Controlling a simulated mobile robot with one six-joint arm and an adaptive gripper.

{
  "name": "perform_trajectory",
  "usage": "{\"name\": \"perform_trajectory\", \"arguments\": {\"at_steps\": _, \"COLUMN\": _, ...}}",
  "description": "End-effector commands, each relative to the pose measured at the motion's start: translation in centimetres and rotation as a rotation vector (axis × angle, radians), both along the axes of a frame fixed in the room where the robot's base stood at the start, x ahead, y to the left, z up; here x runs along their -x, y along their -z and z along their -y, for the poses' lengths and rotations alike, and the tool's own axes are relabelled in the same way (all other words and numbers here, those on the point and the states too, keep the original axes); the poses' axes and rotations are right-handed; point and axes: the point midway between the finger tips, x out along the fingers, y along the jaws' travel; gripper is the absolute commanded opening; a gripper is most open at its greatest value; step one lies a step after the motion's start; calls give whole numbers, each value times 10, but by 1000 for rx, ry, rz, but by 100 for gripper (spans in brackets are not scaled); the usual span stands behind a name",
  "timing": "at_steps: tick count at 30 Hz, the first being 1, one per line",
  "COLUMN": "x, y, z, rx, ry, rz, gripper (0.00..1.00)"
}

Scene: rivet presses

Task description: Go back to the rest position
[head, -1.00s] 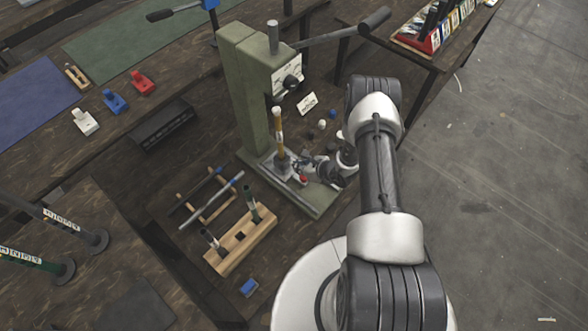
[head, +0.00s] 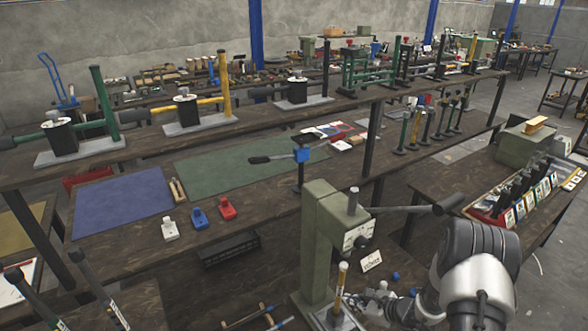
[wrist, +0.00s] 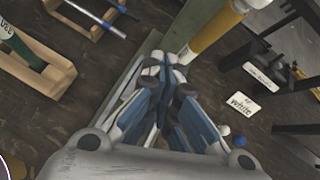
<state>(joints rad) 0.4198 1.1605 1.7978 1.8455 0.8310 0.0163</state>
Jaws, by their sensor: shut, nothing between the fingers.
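My gripper (wrist: 165,62) is shut and empty in the wrist view, its blue and dark fingers together at the tips. A yellow post with a white top (wrist: 205,30) stands just beyond the fingertips; whether they touch it I cannot tell. In the head view my arm (head: 475,265) is at the lower right, with its end low beside the green press (head: 322,240). The same yellow post (head: 341,278) shows in front of the press column. The fingertips are hard to make out in the head view.
The press lever (head: 415,210) reaches right, close to my arm. A white card (head: 371,261) and a blue ball (head: 395,276) lie behind my gripper. A wooden holder (wrist: 35,65) is left of it. A rack of cards (head: 525,198) stands at the right. Grey floor is open beyond.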

Motion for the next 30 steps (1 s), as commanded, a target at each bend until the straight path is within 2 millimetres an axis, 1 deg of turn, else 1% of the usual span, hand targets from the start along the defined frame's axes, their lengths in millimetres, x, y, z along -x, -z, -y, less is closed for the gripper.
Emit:
{"name": "perform_trajectory", "arguments": {"at_steps": 1, "x": -5, "y": -38, "z": -13, "rx": 33, "ry": -89, "rz": 49, "gripper": 0}}
{"name": "perform_trajectory", "arguments": {"at_steps": 2, "x": -4, "y": -57, "z": -21, "rx": 52, "ry": -144, "rz": 70, "gripper": 0}}
{"name": "perform_trajectory", "arguments": {"at_steps": 3, "x": -2, "y": -81, "z": -31, "rx": 78, "ry": -215, "rz": 101, "gripper": 0}}
{"name": "perform_trajectory", "arguments": {"at_steps": 4, "x": 1, "y": -99, "z": -39, "rx": 98, "ry": -268, "rz": 122, "gripper": 0}}
{"name": "perform_trajectory", "arguments": {"at_steps": 5, "x": 4, "y": -116, "z": -47, "rx": 120, "ry": -320, "rz": 144, "gripper": 0}}
{"name": "perform_trajectory", "arguments": {"at_steps": 6, "x": 10, "y": -138, "z": -56, "rx": 150, "ry": -390, "rz": 172, "gripper": 0}}
{"name": "perform_trajectory", "arguments": {"at_steps": 8, "x": 22, "y": -169, "z": -70, "rx": 196, "ry": -495, "rz": 213, "gripper": 0}}
{"name": "perform_trajectory", "arguments": {"at_steps": 9, "x": 32, "y": -189, "z": -79, "rx": 230, "ry": -564, "rz": 239, "gripper": 0}}
{"name": "perform_trajectory", "arguments": {"at_steps": 11, "x": 48, "y": -216, "z": -91, "rx": 283, "ry": -666, "rz": 276, "gripper": 0}}
{"name": "perform_trajectory", "arguments": {"at_steps": 12, "x": 60, "y": -233, "z": -97, "rx": 321, "ry": -732, "rz": 300, "gripper": 0}}
{"name": "perform_trajectory", "arguments": {"at_steps": 14, "x": 80, "y": -256, "z": -106, "rx": 379, "ry": -830, "rz": 334, "gripper": 0}}
{"name": "perform_trajectory", "arguments": {"at_steps": 15, "x": 94, "y": -270, "z": -111, "rx": 421, "ry": -894, "rz": 355, "gripper": 0}}
{"name": "perform_trajectory", "arguments": {"at_steps": 17, "x": 115, "y": -289, "z": -116, "rx": 484, "ry": -989, "rz": 385, "gripper": 0}}
{"name": "perform_trajectory", "arguments": {"at_steps": 18, "x": 131, "y": -300, "z": -119, "rx": 530, "ry": -1052, "rz": 403, "gripper": 0}}
{"name": "perform_trajectory", "arguments": {"at_steps": 22, "x": 179, "y": -331, "z": -121, "rx": 688, "ry": -1243, "rz": 455, "gripper": 0}}
{"name": "perform_trajectory", "arguments": {"at_steps": 24, "x": 205, "y": -343, "z": -118, "rx": 780, "ry": -1339, "rz": 476, "gripper": 0}}
{"name": "perform_trajectory", "arguments": {"at_steps": 26, "x": 227, "y": -352, "z": -113, "rx": 863, "ry": -1418, "rz": 491, "gripper": 0}}
{"name": "perform_trajectory", "arguments": {"at_steps": 27, "x": 241, "y": -357, "z": -109, "rx": 922, "ry": -1468, "rz": 500, "gripper": 0}}
{"name": "perform_trajectory", "arguments": {"at_steps": 30, "x": 273, "y": -367, "z": -95, "rx": 1071, "ry": -1583, "rz": 512, "gripper": 0}}
